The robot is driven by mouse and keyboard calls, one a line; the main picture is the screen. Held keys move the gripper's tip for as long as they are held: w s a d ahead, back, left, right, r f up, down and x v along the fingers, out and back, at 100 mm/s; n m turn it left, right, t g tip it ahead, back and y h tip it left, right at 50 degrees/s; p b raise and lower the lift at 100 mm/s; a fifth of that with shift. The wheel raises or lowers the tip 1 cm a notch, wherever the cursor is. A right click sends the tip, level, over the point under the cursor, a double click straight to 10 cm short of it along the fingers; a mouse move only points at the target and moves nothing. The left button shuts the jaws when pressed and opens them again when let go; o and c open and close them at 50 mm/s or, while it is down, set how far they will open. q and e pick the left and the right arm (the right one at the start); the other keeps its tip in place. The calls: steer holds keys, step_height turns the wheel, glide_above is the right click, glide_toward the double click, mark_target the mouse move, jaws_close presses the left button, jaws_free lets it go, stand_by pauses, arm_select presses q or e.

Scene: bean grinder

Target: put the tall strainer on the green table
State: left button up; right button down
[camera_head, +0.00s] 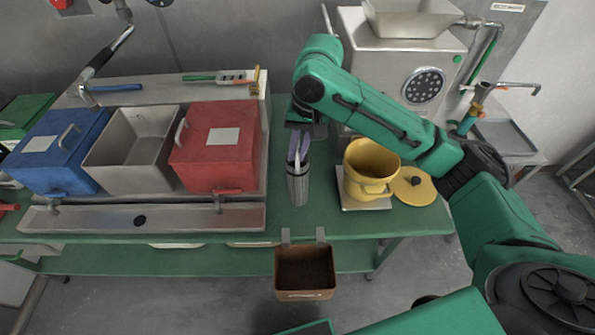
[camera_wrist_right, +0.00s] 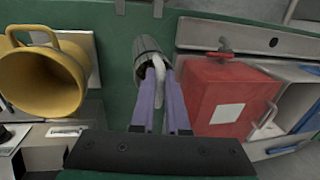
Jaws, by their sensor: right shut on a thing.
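The tall strainer (camera_head: 298,188) is a narrow dark grey cylinder with a pale handle. It is upright over the green table (camera_head: 330,222), between the red box and the yellow pot; I cannot tell whether its base touches the top. My right gripper (camera_head: 299,150) reaches down from above with its purple fingers shut on the strainer's handle. In the right wrist view the strainer (camera_wrist_right: 147,50) lies just beyond the fingertips (camera_wrist_right: 160,85), with the pale handle between them. My left gripper is not in view.
A yellow pot (camera_head: 372,165) on a silver plate and a yellow lid (camera_head: 413,186) stand to the right. A red box (camera_head: 217,145) and a sink trough (camera_head: 160,218) are at the left. A brown bin (camera_head: 305,280) hangs from the front edge. Behind stands a grinder (camera_head: 395,60).

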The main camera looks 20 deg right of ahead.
mark_target(295, 170)
steer(key=f, duration=0.4)
steer(key=a+f, duration=0.1)
steer(key=f, duration=0.1)
steer(key=shift+s+p, duration=0.1)
steer(key=shift+p, duration=0.25)
steer(key=shift+d+f, duration=0.2)
steer(key=shift+a, duration=0.1)
steer(key=c, duration=0.9)
jaws_free()
steer(key=shift+f, duration=0.1)
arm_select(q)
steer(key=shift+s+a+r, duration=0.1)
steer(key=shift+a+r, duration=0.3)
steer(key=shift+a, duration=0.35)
